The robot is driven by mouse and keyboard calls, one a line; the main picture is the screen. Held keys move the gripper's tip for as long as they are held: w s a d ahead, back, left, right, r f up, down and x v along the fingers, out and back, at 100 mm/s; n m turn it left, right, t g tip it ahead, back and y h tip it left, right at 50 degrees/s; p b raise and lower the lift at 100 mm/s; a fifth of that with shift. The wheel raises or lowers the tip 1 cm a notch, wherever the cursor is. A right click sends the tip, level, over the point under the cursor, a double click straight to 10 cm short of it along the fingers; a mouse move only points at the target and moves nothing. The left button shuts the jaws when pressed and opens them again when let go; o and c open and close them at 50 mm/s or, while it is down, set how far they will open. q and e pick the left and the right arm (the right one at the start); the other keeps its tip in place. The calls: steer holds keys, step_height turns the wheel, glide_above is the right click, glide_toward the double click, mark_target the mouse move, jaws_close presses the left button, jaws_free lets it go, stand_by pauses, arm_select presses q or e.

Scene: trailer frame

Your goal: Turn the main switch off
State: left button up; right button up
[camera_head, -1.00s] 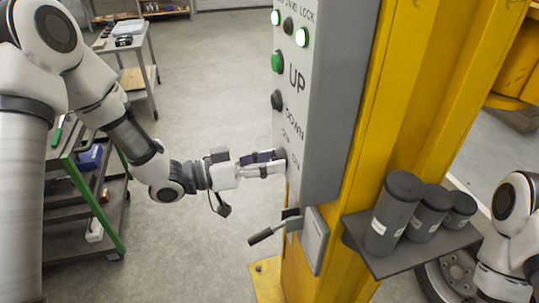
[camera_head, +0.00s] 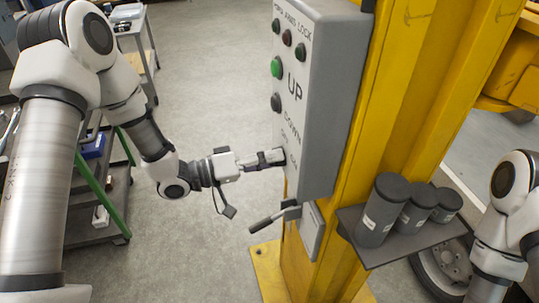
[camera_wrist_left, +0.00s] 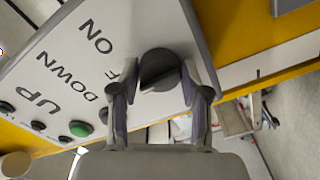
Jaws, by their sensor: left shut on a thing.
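The main switch is a dark round knob (camera_wrist_left: 160,66) with a raised grip bar, low on the grey control box (camera_head: 322,95). In the left wrist view, the ON label is readable beside it and the OFF label is partly hidden by a finger. My left gripper (camera_head: 277,157) is shut on the knob, one finger on each side, as the left wrist view (camera_wrist_left: 159,84) also shows. In the head view the fingers mostly hide the knob. The indicator lamps (camera_head: 300,52) at the top of the box look dark. My right gripper is out of view.
The box is on a yellow post (camera_head: 372,130). A lever (camera_head: 268,220) sticks out just below my left gripper. A shelf (camera_head: 400,250) with dark canisters (camera_head: 381,212) is to the right. A cart (camera_head: 112,190) stands at left. The floor between cart and post is clear.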

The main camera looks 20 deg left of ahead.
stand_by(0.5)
arm_select(q)
steer(key=o, duration=1.1)
steer(key=shift+o, duration=0.2)
steer(key=v, duration=1.2)
